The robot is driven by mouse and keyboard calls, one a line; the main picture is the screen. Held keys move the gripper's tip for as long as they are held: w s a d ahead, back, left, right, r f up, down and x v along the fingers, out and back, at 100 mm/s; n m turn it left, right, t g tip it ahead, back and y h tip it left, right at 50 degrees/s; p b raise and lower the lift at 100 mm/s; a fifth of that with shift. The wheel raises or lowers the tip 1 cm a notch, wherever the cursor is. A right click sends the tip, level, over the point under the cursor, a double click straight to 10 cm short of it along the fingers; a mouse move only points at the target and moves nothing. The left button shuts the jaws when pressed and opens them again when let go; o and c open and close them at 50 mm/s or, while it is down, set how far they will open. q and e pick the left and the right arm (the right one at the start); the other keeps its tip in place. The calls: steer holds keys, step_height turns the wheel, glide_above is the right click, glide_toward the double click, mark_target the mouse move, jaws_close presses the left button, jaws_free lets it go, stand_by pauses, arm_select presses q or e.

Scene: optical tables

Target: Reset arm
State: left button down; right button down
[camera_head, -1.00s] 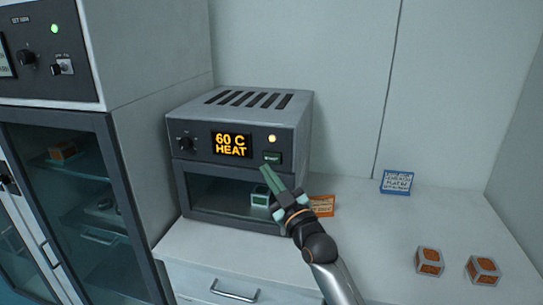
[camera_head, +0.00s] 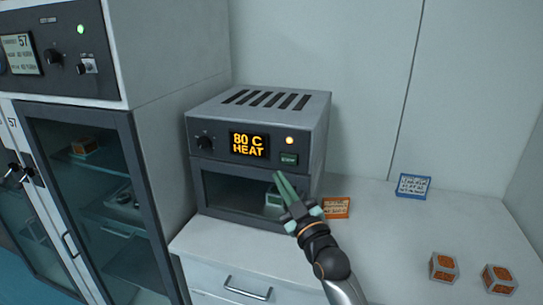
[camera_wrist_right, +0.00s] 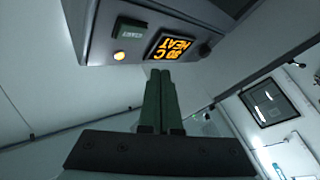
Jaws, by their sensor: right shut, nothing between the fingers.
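My right gripper (camera_head: 280,177) is shut and empty, its green fingers together. Its tips show just below and left of the START button (camera_head: 289,159) in the head view, in front of the glass door of a grey oven (camera_head: 312,110). In the right wrist view the closed fingers (camera_wrist_right: 161,75) point toward the oven front, with a visible gap from the button (camera_wrist_right: 130,31). The orange display (camera_head: 249,145) appears to read 80 C HEAT, and the lamp beside it is lit. A green-and-white block (camera_head: 273,196) is inside the oven, partly hidden by the fingers. My left gripper is out of view.
Two orange-and-white blocks (camera_head: 443,267) (camera_head: 498,279) sit at the right. A tall glass-doored cabinet (camera_head: 118,190) stands left of the oven. The counter's middle is clear.

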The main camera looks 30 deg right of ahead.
steer(key=s+a+f+g+y, duration=0.1)
steer(key=s+a+f+g, duration=0.15)
steer(key=f, duration=0.55)
steer(key=s+a+f+g+y, duration=0.1)
steer(key=s+a+f+g, duration=0.2)
steer(key=f, duration=0.5)
steer(key=s+a+f+g+y, duration=0.1)
steer(key=s+a+f, duration=0.25)
steer(key=f, duration=0.45)
steer(key=s+a+f+m+g, duration=0.1)
steer(key=s+a+f+g, duration=0.1)
steer(key=s+f, duration=0.5)
steer(key=s+a+f+m+g+y, duration=0.1)
steer(key=s+a+f+g, duration=0.2)
steer(key=s+a+f, duration=0.2)
steer(key=s+f, duration=0.2)
steer(key=s, duration=0.2)
steer(key=shift+s+a+g+y, duration=0.15)
steer(key=shift+a+g+y, duration=0.15)
steer(key=shift+g, duration=0.05)
